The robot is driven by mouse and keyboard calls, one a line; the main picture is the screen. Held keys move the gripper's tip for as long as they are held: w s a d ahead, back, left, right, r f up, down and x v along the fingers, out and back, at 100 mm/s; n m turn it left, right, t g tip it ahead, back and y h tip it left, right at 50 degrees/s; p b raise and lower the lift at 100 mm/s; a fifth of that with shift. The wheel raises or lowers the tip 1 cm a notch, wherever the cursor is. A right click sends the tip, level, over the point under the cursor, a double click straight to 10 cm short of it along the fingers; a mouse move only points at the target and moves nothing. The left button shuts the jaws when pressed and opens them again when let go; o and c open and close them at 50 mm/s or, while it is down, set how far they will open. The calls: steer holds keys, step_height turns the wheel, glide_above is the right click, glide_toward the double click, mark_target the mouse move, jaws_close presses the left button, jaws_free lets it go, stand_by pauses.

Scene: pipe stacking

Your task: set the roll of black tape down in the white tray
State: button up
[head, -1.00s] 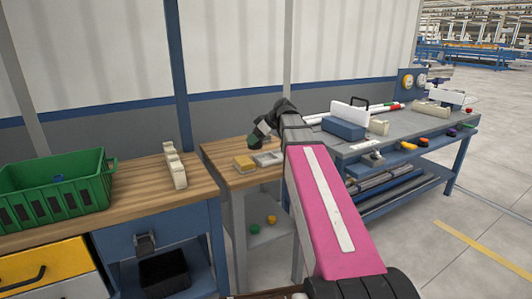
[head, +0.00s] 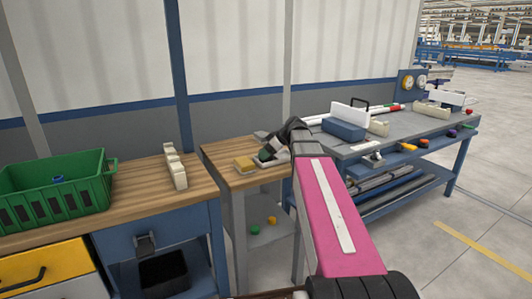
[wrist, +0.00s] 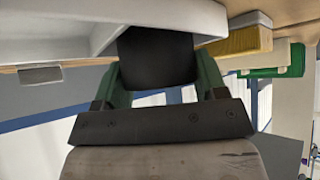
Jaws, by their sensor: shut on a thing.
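The roll of black tape (wrist: 157,58) is between the green fingers of my gripper (wrist: 158,72) in the wrist view. My gripper is shut on it. The white tray (wrist: 55,28) fills the upper left of the wrist view, right by the tape, and its pale wall passes close beside the roll. I cannot tell whether the tape touches the tray. In the head view my gripper (head: 268,153) is low over the white tray (head: 284,157) on the small wooden table, and it hides part of the tray.
A yellow block (head: 244,163) lies left of the tray; it also shows in the wrist view (wrist: 244,40). A green crate (head: 55,187) and a cream holder (head: 175,168) stand on the left bench. A grey bench (head: 410,135) with tools is on the right.

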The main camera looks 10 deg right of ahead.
steer(key=shift+f, duration=0.1)
steer(key=o, duration=0.8)
steer(key=shift+c, duration=0.2)
steer(key=v, duration=1.2)
